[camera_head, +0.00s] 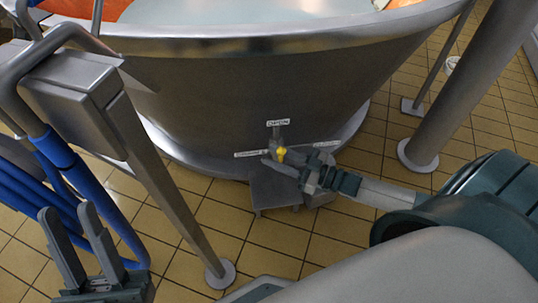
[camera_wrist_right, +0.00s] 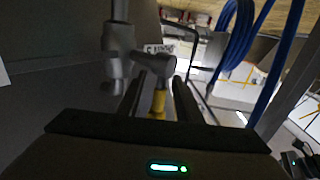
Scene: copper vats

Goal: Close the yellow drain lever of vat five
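The yellow drain lever (camera_head: 281,154) is below that label, by a grey valve. My right gripper (camera_head: 287,161) reaches it from the right. In the right wrist view the yellow lever (camera_wrist_right: 158,103) lies between the two dark fingers, with a gap visible on either side; contact cannot be made out. My left gripper (camera_head: 80,232) is open and empty at the lower left, far from the lever.
A grey box-like step (camera_head: 272,190) stands below. A metal post (camera_head: 175,190) and blue hoses (camera_head: 65,170) are at left; a thick leg (camera_head: 445,95) is at right.

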